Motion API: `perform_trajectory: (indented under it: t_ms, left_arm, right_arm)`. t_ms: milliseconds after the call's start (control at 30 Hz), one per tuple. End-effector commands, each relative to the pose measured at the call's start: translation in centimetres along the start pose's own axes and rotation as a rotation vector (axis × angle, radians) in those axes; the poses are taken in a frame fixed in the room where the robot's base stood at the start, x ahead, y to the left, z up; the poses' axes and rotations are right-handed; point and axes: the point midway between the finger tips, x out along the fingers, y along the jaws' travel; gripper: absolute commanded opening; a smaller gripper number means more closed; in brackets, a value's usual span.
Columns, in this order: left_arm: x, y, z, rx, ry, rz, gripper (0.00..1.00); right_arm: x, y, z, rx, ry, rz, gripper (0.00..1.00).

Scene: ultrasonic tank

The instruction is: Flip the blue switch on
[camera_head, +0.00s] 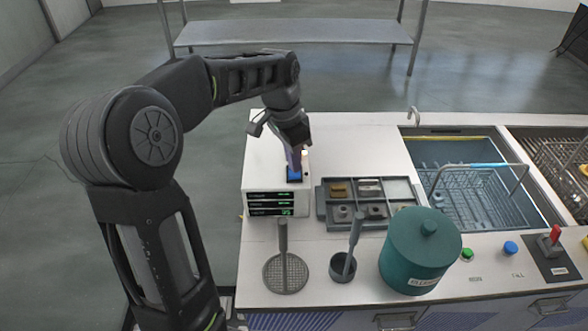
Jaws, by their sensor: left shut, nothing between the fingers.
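The blue switch (294,174) sits on the top face of a white control box (262,170) with green digital readouts (270,204) on its front. My left gripper (296,164) comes down from above onto the switch. Its fingers are shut with nothing between them, and the tips are at the switch, partly covering it. I cannot tell for sure whether they touch it or which way the switch is tipped. My right gripper is not in view.
Right of the box is a grey compartment tray (325,216) with small parts. In front stand a mesh strainer (285,273), a small cup with a pestle-like rod (343,266) and a teal lidded pot (420,250). A blue tank (437,200) with a wire basket (470,187) lies right.

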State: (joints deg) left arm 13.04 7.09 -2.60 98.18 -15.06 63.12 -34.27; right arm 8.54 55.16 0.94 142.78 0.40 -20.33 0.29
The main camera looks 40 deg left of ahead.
Motion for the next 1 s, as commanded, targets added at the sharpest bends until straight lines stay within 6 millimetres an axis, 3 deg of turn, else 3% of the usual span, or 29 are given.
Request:
perform_trajectory:
  t_ms: [1000]
  left_arm:
    - [1.5, 0.0, 0.2, 0.0, -0.001, 0.0, 0.0]
  right_arm:
    - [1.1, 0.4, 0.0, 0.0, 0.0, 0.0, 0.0]
